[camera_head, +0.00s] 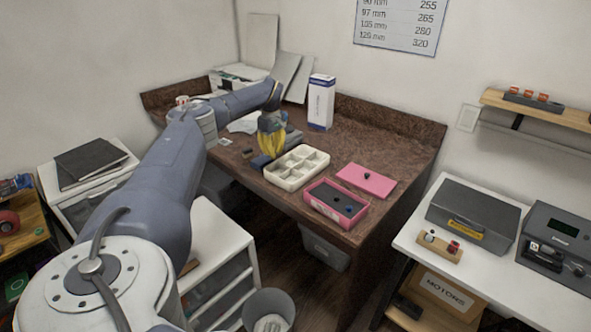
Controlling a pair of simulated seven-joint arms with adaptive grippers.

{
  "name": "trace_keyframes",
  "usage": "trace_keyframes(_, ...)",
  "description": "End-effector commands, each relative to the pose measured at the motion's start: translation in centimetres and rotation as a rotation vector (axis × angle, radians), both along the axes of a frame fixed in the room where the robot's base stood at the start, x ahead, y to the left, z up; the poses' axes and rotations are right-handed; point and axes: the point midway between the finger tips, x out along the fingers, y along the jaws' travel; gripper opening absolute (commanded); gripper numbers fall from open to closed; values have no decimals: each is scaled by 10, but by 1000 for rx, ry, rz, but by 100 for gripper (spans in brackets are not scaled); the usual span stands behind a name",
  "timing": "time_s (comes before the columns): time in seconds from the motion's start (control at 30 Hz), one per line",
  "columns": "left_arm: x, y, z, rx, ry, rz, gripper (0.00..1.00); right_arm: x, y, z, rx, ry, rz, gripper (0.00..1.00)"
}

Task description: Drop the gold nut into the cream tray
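The cream tray (284,184) is a shallow box with several compartments. It sits on the brown worktop, left of the pink box. My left gripper (272,152), with yellow fingers, points down just behind and to the left of the tray. Its fingers are too small and overlapped to show whether they are open or shut, or hold anything. I cannot make out the gold nut. My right gripper is not in view.
A pink box (311,203) with a dark inside stands at the worktop's front edge, its pink lid (372,179) behind it. A white and blue carton (320,103) stands upright at the back. A bluish-grey object (293,137) lies beside my gripper.

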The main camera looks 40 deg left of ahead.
Motion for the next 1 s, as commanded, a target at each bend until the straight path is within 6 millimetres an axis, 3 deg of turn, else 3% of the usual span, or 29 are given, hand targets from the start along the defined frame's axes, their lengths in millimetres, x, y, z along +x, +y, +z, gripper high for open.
trace_keyframes(0.03,0,0,0,0,0,0,11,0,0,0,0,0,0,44)
trace_keyframes(0.2,0,0,0,0,0,0,31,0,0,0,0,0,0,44)
trace_keyframes(0.57,1,0,6,0,-2,0,31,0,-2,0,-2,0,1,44)
trace_keyframes(1.0,1,0,74,1,-3,-1,31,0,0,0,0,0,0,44)
